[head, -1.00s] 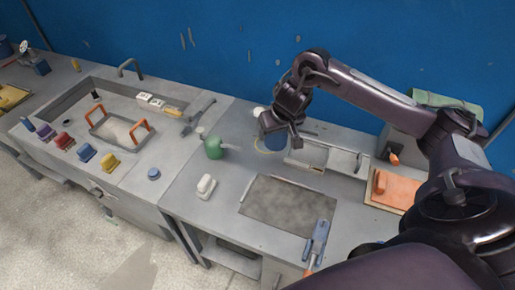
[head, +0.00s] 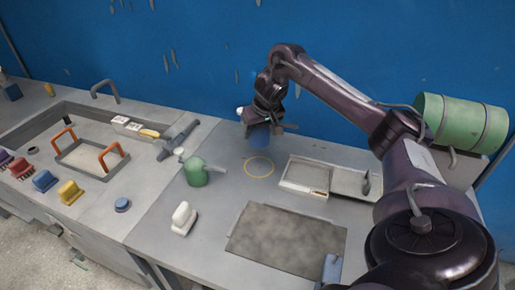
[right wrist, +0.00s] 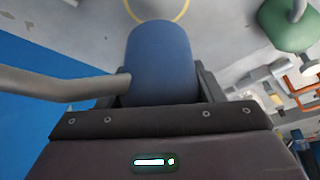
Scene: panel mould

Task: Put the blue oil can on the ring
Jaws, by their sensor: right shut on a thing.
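The blue oil can (head: 259,139) is held in my right gripper (head: 258,122), which is shut on it. The can also shows in the right wrist view (right wrist: 160,58), between the two fingers, with a grey spout or handle to the left. The ring (head: 259,167) is a thin yellow circle on the grey bench, empty and fully visible in the head view. The can appears just above and behind it in the picture, apart from it. Part of the ring (right wrist: 184,12) shows beyond the can in the right wrist view. My left gripper is not in view.
A green oil can (head: 195,174) stands left of the ring. A shallow grey tray (head: 303,188) lies to its right, and a dark panel (head: 287,238) lies in front. A white-grey block (head: 184,217) is at front left. The blue wall is behind.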

